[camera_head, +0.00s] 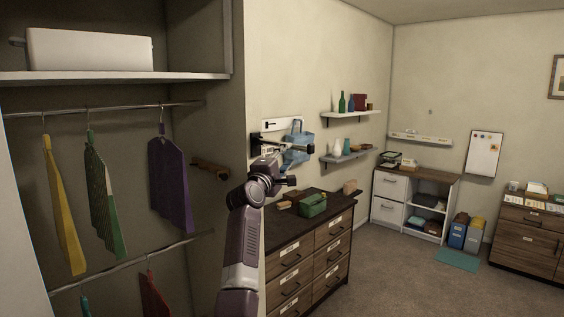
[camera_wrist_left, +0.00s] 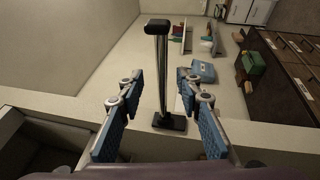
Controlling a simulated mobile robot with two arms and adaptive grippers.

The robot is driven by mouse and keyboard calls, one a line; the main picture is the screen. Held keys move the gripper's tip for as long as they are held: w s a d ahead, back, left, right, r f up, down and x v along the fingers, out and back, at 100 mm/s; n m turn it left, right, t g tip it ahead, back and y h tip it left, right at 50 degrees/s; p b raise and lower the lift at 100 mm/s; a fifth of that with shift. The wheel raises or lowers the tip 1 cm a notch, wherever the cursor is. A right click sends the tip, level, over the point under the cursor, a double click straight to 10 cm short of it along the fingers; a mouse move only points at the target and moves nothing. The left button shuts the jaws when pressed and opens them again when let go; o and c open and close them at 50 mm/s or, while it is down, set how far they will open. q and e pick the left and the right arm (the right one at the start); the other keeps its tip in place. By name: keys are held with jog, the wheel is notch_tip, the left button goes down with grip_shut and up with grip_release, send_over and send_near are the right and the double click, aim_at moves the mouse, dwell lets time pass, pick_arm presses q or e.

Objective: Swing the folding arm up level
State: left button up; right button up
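The folding arm (camera_wrist_left: 161,75) is a slim dark bar with a thicker black end at the top and a square black foot at the bottom of the left wrist view. In the head view the black folding arm (camera_head: 277,146) runs from a dark mount at the left to a dark end at the right, by the closet's edge. My left gripper (camera_head: 298,144) is up beside it. In the left wrist view the blue fingers of my left gripper (camera_wrist_left: 160,82) are spread, one on each side of the bar, with gaps visible. My right gripper is not in view.
A dark-topped dresser (camera_head: 305,265) stands below, with a green box (camera_head: 314,204) on top. Two wall shelves (camera_head: 347,113) hang to the right. A closet with hanging clothes (camera_head: 168,185) is at the left. The carpet (camera_head: 420,285) at the right is mostly clear.

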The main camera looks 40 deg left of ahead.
pick_arm(q)
jog(key=shift+v, duration=1.65)
